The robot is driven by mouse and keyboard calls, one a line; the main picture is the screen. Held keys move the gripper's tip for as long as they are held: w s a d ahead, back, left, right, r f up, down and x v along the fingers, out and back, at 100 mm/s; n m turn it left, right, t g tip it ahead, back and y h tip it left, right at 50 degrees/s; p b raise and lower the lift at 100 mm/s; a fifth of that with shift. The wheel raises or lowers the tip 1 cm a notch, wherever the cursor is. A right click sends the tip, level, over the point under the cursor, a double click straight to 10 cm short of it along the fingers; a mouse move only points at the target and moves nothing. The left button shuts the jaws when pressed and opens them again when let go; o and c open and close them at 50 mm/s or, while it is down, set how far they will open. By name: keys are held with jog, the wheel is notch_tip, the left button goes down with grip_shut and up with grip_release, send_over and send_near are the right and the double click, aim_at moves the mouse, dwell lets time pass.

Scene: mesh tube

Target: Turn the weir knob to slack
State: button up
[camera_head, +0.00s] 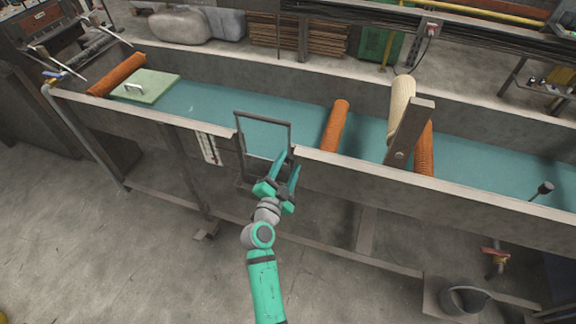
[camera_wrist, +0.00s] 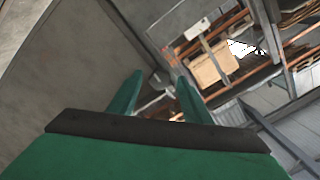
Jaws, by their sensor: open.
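My gripper (camera_head: 290,165) is open and empty, at the near wall of the long water trough (camera_head: 440,198), by a dark upright rectangular frame (camera_head: 290,135). Its two green fingers also show apart in the wrist view (camera_wrist: 160,78), with nothing between them. A dark knob (camera_head: 545,188) on a thin stem stands at the right part of the trough's near wall, well away from my gripper. No label or pointer on it can be read, so I cannot tell its setting or be sure it is the weir knob. No knob is clear in the wrist view.
Orange mesh tubes (camera_head: 335,127) lie across the trough, with a pale roll (camera_head: 402,95) and an upright post (camera_head: 408,132) at the right. A red-handled valve (camera_head: 495,252) and dark bucket (camera_head: 465,299) are below. The floor at front left is clear.

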jog(key=c, duration=1)
jog(key=shift+c, duration=0.2)
jog(key=shift+n, duration=0.3)
jog(key=n, duration=0.5)
jog(key=shift+a, duration=0.1)
jog(key=shift+d+n, duration=0.2)
jog(key=shift+n, duration=0.8)
jog(key=n, duration=0.4)
jog(key=shift+a, duration=0.1)
jog(key=shift+n, duration=0.3)
jog(key=shift+a, duration=0.1)
